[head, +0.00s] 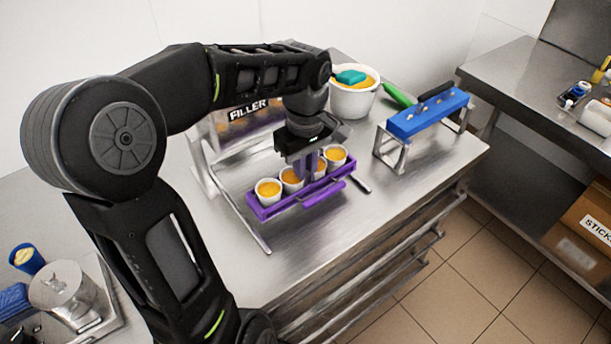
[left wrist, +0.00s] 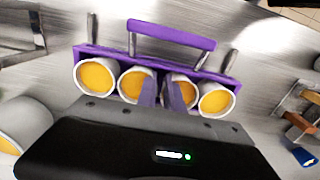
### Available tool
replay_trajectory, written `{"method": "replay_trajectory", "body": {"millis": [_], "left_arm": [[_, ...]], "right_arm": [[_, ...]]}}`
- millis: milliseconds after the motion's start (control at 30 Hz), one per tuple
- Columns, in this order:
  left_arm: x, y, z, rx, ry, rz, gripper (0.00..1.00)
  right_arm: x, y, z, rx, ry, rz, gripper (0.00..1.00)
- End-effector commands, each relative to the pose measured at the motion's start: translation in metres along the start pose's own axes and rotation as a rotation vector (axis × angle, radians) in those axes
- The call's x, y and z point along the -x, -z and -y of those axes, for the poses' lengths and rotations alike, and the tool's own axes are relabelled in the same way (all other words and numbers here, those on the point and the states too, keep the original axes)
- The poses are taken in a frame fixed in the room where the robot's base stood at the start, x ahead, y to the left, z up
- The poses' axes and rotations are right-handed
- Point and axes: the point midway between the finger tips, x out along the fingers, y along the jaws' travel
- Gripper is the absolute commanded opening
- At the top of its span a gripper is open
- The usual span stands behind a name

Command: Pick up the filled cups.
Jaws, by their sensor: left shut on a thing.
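Several white cups with orange filling stand in a row in a purple carrier (head: 272,208), one of them the leftmost cup (head: 268,190). In the left wrist view the carrier (left wrist: 226,76) has a purple handle (left wrist: 170,35) on its outer side, and the end cup (left wrist: 97,77) shows clearly. My left gripper (head: 311,172) points down over the middle of the row. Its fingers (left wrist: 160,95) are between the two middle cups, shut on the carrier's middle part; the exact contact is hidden. My right gripper is not in view.
The filler machine (head: 240,120) stands behind the carrier. A white tub (head: 352,102) with orange mix and a blue stand (head: 425,115) are farther right on the steel table. Thin metal rails (head: 245,225) flank the carrier. The table's front right is clear.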

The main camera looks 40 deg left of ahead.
Motion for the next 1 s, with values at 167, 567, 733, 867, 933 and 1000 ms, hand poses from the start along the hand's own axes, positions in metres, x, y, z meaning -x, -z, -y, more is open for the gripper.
{"method": "replay_trajectory", "body": {"millis": [167, 567, 733, 867, 933, 1000], "left_arm": [[0.039, 0.0, -0.001, -0.001, -0.003, -0.001, 0.0], [0.048, 0.0, 0.0, 0.0, -0.001, -0.001, 0.0], [0.048, 0.0, 0.0, 0.0, -0.001, -0.001, 0.0], [0.048, 0.0, 0.0, 0.0, -0.001, -0.001, 0.0], [0.048, 0.0, 0.0, 0.0, -0.001, -0.001, 0.0], [0.048, 0.0, 0.0, 0.0, -0.001, -0.001, 0.0]], "right_arm": [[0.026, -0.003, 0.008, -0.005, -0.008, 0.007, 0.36], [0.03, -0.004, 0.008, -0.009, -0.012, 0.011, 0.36], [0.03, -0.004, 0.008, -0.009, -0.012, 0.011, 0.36], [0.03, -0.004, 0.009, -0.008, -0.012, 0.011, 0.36], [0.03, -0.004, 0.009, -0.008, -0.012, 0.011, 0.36], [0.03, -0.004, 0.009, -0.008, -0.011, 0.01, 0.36]]}}
